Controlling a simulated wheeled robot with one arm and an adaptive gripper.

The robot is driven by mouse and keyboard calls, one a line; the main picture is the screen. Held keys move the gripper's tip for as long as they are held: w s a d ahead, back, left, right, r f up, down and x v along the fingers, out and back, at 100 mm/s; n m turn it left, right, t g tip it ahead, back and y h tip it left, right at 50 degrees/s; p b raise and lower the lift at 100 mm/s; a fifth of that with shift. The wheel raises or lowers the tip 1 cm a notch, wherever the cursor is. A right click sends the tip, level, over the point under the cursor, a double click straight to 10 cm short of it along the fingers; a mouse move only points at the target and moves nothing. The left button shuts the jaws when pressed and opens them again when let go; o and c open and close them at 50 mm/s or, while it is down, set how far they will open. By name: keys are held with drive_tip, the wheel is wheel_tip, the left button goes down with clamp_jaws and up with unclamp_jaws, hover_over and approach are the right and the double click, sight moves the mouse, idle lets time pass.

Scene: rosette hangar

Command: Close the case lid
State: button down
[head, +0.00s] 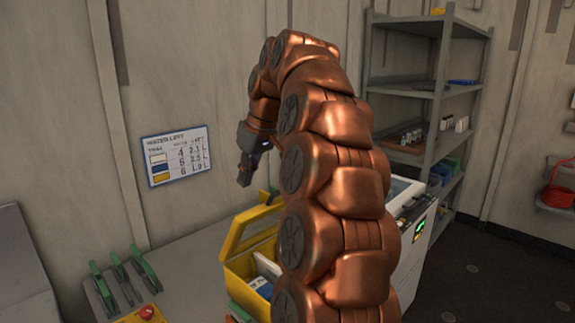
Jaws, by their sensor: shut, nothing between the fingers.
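The yellow case (237,270) sits on the grey bench, open, with white and blue items inside. Its yellow-framed lid (233,232) stands raised and tilted at the case's back. My copper arm hides the right part of the case and of the lid. My gripper (244,178) is shut and empty. It points down and appears above the lid in the picture, with a visible gap between them.
Green-handled pieces (121,272) and a red button on a yellow base (146,312) are on the bench at left. A wall chart (178,155) hangs behind. A white machine (416,232) and a grey shelf rack (438,95) stand to the right.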

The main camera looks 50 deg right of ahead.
drive_tip(key=s+d+r+t+h+p, duration=0.1)
drive_tip(key=d+r+p, duration=0.1)
drive_tip(key=d+r, duration=0.3)
drive_tip(key=s+d+r+p, duration=0.1)
drive_tip(key=d+r, duration=0.2)
drive_tip(key=d, duration=0.5)
drive_tip(key=shift+m, duration=0.4)
drive_tip(key=shift+b+x, duration=1.55)
drive_tip(key=shift+x, duration=3.65)
drive_tip(key=shift+s+d+f+p, duration=0.15)
drive_tip(key=shift+s+f+p, duration=0.35)
drive_tip(key=shift+s+f, duration=0.8)
drive_tip(key=shift+s, duration=0.1)
drive_tip(key=shift+t, duration=0.3)
